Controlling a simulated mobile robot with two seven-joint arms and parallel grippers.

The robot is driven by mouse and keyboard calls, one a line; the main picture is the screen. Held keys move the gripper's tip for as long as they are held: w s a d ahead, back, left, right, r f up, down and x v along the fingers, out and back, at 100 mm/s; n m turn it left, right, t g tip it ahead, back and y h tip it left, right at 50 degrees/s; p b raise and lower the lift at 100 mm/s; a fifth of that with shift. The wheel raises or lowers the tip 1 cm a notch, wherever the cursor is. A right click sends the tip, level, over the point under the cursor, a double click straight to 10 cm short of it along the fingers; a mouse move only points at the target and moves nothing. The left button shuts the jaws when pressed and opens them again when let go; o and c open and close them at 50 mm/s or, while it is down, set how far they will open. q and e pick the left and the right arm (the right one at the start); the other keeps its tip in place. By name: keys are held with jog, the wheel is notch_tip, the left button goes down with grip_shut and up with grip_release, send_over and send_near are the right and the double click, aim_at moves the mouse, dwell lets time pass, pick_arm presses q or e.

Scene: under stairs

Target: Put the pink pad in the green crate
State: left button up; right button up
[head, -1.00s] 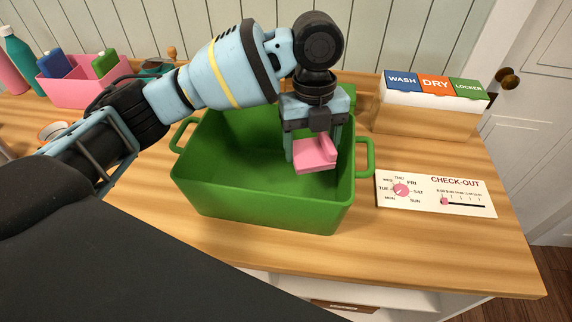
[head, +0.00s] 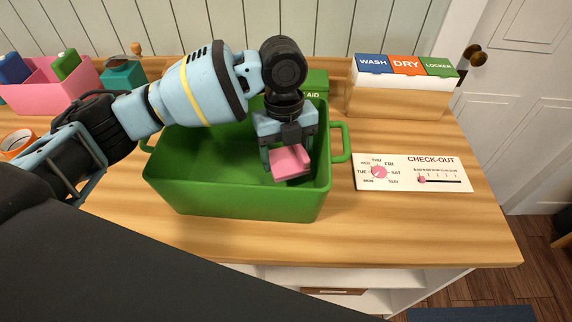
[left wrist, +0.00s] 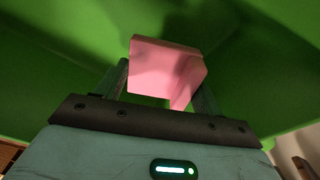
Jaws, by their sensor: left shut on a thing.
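The green crate (head: 235,198) stands on the wooden counter, open at the top with a handle at each end. My left gripper (head: 286,165) points down inside the right part of the crate's opening. It is shut on the pink pad (head: 292,163). In the left wrist view the pad (left wrist: 168,68) sits between the two fingers, with green crate walls (left wrist: 50,60) around it. I cannot tell whether the pad touches the crate floor. My right gripper is not in view.
A check-out board (head: 413,172) lies right of the crate. Behind it stands a box with wash, dry and locker labels (head: 404,85). A pink bin (head: 50,90) with bottles, a teal container (head: 122,76) and an orange tape roll (head: 16,142) are at left.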

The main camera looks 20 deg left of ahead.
aim_at(286, 157)
pick_arm(q)
notch_tip(286, 157, down, 4)
jog(key=shift+f, duration=0.1)
jog(key=shift+f, duration=0.1)
jog(key=o, duration=1)
jog(key=shift+c, duration=0.2)
jog(key=r, duration=0.8)
jog(key=w+a+r, duration=0.1)
jog(key=r, duration=0.3)
jog(key=shift+w+r, duration=0.1)
jog(key=shift+r, duration=0.05)
